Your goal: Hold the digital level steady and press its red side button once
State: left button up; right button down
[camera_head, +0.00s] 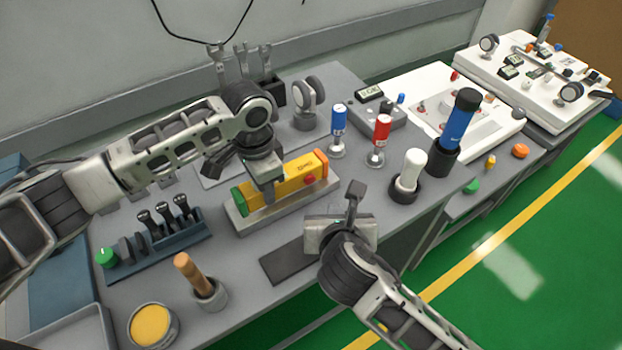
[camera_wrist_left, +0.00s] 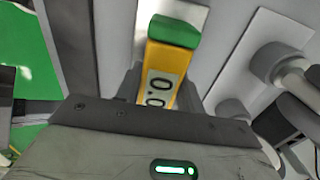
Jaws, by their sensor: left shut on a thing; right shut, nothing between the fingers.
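The digital level (camera_head: 296,181) is a yellow bar with a green end, an orange end and a small display, lying on a grey block (camera_head: 241,224). Its red side button (camera_head: 310,180) faces the front, near the orange end. My left gripper (camera_head: 272,196) is shut on the level from above, nearer its green end. In the left wrist view the level (camera_wrist_left: 165,62) sits between the fingers, its display reading about 0.0. My right gripper (camera_head: 355,190) is shut and empty, in front of the block's right end and apart from the button.
A dark rack (camera_head: 165,238) with black-handled tools stands to the left. A wooden-handled tool (camera_head: 190,270) and a yellow tin (camera_head: 152,324) are in front. Blue (camera_head: 339,118) and red (camera_head: 381,130) bottles, a white-handled item (camera_head: 411,168) and a blue cylinder (camera_head: 459,122) stand to the right.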

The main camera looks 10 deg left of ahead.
dwell(0.4)
pick_arm(q)
jog(key=o, duration=1.2)
jog(key=shift+r, duration=0.1)
